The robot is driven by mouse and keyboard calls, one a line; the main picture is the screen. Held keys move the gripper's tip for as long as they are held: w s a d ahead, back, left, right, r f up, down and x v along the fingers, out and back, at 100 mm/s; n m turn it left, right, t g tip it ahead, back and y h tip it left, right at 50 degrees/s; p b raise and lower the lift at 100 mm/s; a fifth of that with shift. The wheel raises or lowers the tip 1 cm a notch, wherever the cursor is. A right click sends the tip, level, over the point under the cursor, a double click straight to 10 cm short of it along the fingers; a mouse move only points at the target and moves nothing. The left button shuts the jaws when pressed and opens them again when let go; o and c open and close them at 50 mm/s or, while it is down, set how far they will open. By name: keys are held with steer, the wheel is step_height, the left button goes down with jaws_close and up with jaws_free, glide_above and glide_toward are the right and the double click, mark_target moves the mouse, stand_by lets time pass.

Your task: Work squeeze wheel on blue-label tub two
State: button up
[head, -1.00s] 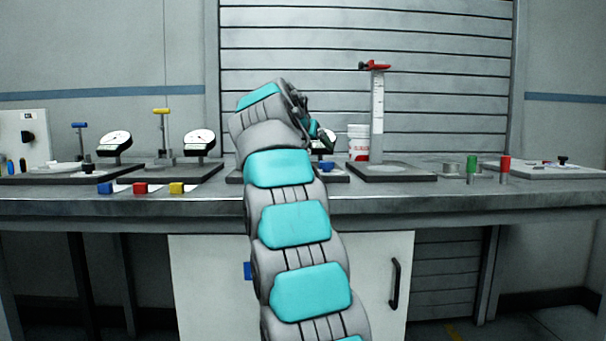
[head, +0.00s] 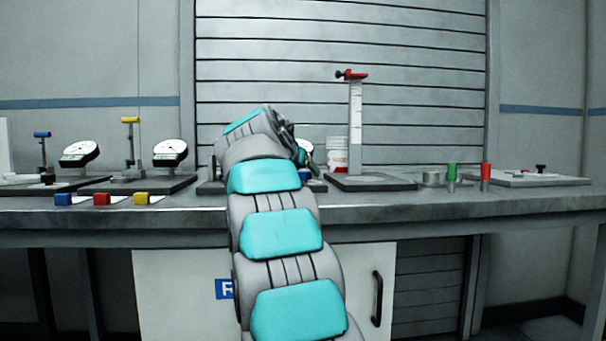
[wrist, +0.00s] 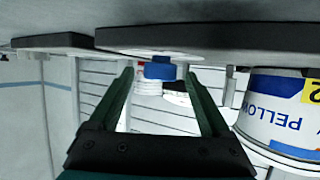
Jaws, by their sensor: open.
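My gripper (wrist: 158,76) is open, its two dark green fingers pointing at a short blue knob (wrist: 160,68). The knob appears between the fingertips in the wrist view, which looks upside down; I cannot tell if they touch it. It may be the squeeze wheel. A white tub with blue lettering and a yellow tag with a 2 (wrist: 285,115) is close on the right in the wrist view. In the head view my gripper (head: 302,152) is at the bench, largely hidden by my arm. A blue piece (head: 304,173) shows just below it.
A white tub with a red label (head: 337,155) and a tall scale post with a red top (head: 356,120) stand right of my gripper. Dial gauges (head: 170,152) and coloured blocks (head: 102,199) are to the left. Green and red cylinders (head: 485,176) stand farther right.

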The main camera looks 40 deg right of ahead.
steer(key=shift+x, duration=1.2)
steer(key=shift+r, duration=0.1)
jaws_close()
